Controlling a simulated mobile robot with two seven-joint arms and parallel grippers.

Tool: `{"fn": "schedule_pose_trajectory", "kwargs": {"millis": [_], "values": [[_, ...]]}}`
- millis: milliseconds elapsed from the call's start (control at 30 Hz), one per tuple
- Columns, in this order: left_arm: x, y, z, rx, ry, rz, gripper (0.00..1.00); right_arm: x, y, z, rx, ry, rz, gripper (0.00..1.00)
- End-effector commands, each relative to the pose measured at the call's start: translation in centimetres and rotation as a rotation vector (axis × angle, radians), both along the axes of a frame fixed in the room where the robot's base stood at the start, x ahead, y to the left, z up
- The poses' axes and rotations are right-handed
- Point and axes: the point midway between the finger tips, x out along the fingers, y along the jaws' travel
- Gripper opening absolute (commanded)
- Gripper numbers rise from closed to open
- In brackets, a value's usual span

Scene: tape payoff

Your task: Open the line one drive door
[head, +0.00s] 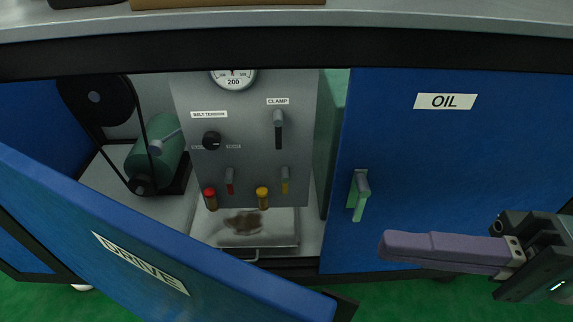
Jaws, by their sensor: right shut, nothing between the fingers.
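The blue drive door (150,245), with a white DRIVE label, stands swung open toward me at the lower left. Behind it the drive compartment shows a green motor (157,150) with a belt and pulley. My right gripper (385,246) is at the lower right, its purple fingers closed together and pointing left. It is empty and in front of the OIL door, apart from the drive door. My left gripper is not in view. The drive door's handle is not visible.
The blue OIL door (450,160) is shut, with a green handle (360,195). A grey panel (245,150) carries a gauge, a knob and levers. A stained metal tray (245,237) sits below it. The grey worktop (400,18) runs above. The floor is green.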

Motion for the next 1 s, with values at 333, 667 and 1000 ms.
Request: {"fn": "schedule_pose_trajectory", "kwargs": {"millis": [333,667,1000], "values": [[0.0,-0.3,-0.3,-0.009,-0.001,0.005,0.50,1.4,7.2,0.1,0.007,-0.005,0.001,0.00],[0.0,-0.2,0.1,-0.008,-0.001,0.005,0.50,-1.3,10.0,0.2,0.004,-0.001,-0.002,0.00],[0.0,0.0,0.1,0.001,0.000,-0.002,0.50,-1.8,10.3,0.1,0.001,-0.003,-0.004,0.00]]}}
